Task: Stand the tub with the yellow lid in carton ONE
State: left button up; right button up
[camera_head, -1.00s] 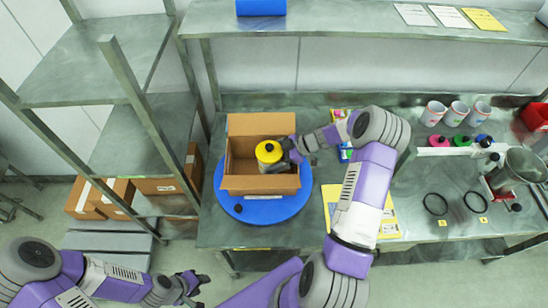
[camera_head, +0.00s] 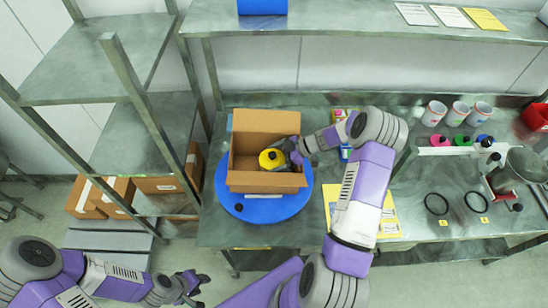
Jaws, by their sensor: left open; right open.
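The tub with the yellow lid (camera_head: 270,159) is inside an open brown carton (camera_head: 262,183), towards its right side, with its lid facing up. The carton stands on a blue round turntable (camera_head: 250,211); no label on it can be read from here. My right gripper (camera_head: 286,154) is open at the right side of the tub, at the carton's right wall; its fingertips are partly hidden. My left gripper (camera_head: 197,284) is open and empty at the lower left, away from the bench, over the floor.
More brown cartons (camera_head: 160,186) sit on the low shelf at the left. Three white cups (camera_head: 459,112), small coloured-capped pots (camera_head: 462,141), a scale with a bowl (camera_head: 524,164) and two black rings (camera_head: 436,204) are on the right bench. A yellow sheet (camera_head: 388,222) lies under my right arm.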

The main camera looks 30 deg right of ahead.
jog(key=shift+d+r, duration=0.1)
jog(key=shift+r, duration=0.05)
jog(key=v, duration=1.2)
jog(key=shift+r, duration=0.5)
jog(key=shift+w, duration=0.1)
